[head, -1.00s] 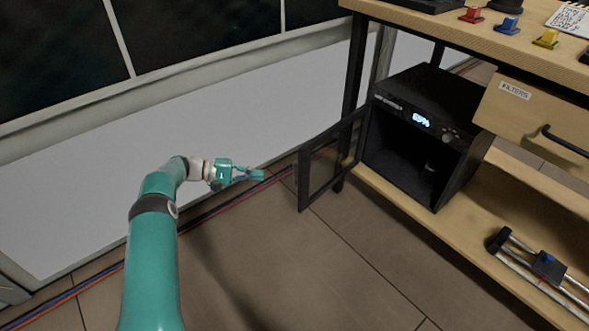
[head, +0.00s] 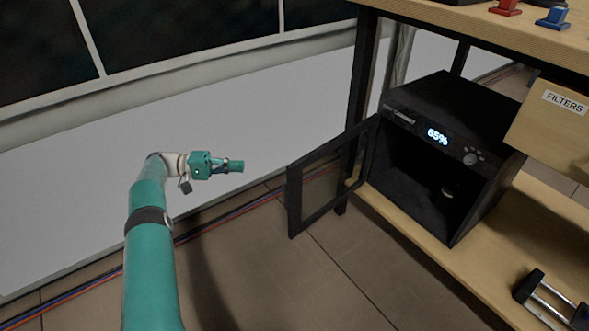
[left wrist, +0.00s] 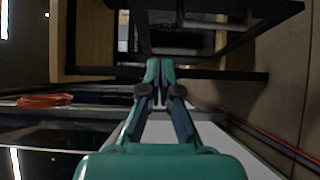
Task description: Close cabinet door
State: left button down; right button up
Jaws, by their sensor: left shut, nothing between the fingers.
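The black cabinet (head: 420,196) stands on the lower wooden shelf, with a display reading 65% on its front. Its framed door (head: 294,206) stands wide open, swung out to the left past the shelf edge. The cabinet's inside is dark, with a small round object in it. My left gripper (head: 238,166) is shut and empty, to the left of the door and apart from it. In the left wrist view my left gripper (left wrist: 160,66) points toward dark framed parts; I cannot tell clearly which is the door. My right gripper is not in view.
The workbench top (head: 450,16) carries a red switch (head: 505,7) and a blue switch (head: 552,18). A drawer labelled FILTERS (head: 545,125) juts out right of the cabinet. Red and blue cables (head: 85,291) run along the wall. The floor before the door is clear.

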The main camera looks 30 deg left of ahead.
pick_arm(q)
jog(key=s+d+p+x, duration=0.1)
jog(key=p+x, duration=0.4)
jog(key=x, duration=0.8)
jog(key=shift+s+d, duration=0.3)
jog(key=shift+s, duration=0.2)
jog(key=shift+s+d+r+p, duration=0.1)
jog(key=shift+r+p, duration=0.05)
jog(key=shift+p, duration=0.2)
